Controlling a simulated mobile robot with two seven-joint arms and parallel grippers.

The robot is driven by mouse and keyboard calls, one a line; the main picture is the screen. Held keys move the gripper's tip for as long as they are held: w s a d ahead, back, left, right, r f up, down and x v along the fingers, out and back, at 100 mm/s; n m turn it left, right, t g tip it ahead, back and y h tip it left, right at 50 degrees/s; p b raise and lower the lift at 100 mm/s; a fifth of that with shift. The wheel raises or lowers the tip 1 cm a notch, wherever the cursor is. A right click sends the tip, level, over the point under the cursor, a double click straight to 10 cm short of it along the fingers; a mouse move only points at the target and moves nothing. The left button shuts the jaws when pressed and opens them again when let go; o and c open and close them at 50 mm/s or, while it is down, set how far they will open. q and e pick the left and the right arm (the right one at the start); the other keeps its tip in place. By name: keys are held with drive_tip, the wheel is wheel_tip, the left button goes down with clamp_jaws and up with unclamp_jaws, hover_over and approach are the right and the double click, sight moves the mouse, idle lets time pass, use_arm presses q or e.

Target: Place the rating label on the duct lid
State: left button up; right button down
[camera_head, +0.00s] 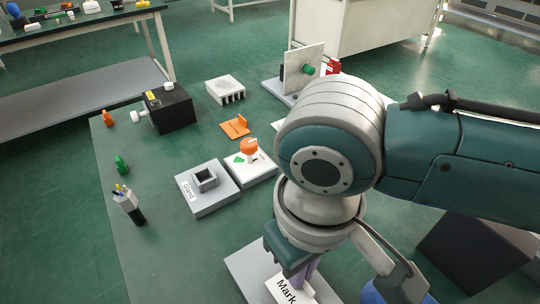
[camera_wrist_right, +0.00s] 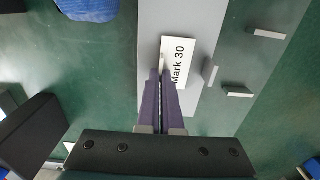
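The rating label (camera_wrist_right: 178,66), a white plate reading "Mark 30", shows in the wrist view and partly in the head view (camera_head: 289,291). My right gripper (camera_wrist_right: 161,76) has its purple fingers nearly together on a small tab at the label's edge. In the head view the right gripper (camera_head: 303,280) points down and partly covers the label. The grey strip under the label, seemingly the duct lid (camera_wrist_right: 202,22), also shows at the bottom of the head view (camera_head: 244,264). I cannot tell whether label and lid touch. My left gripper is not in view.
A grey block marked "Gland" (camera_head: 212,202), a white block with an orange knob (camera_head: 258,172), a black box (camera_head: 172,112) and a pen holder (camera_head: 131,208) stand on the green table. Small grey pieces (camera_wrist_right: 239,92) lie beside the lid. The table's front left is clear.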

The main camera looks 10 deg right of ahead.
drive_tip(key=shift+f, duration=0.1)
drive_tip(key=shift+f, duration=0.1)
drive_tip(key=c, duration=1.5)
unclamp_jaws()
drive_tip(key=o, duration=0.4)
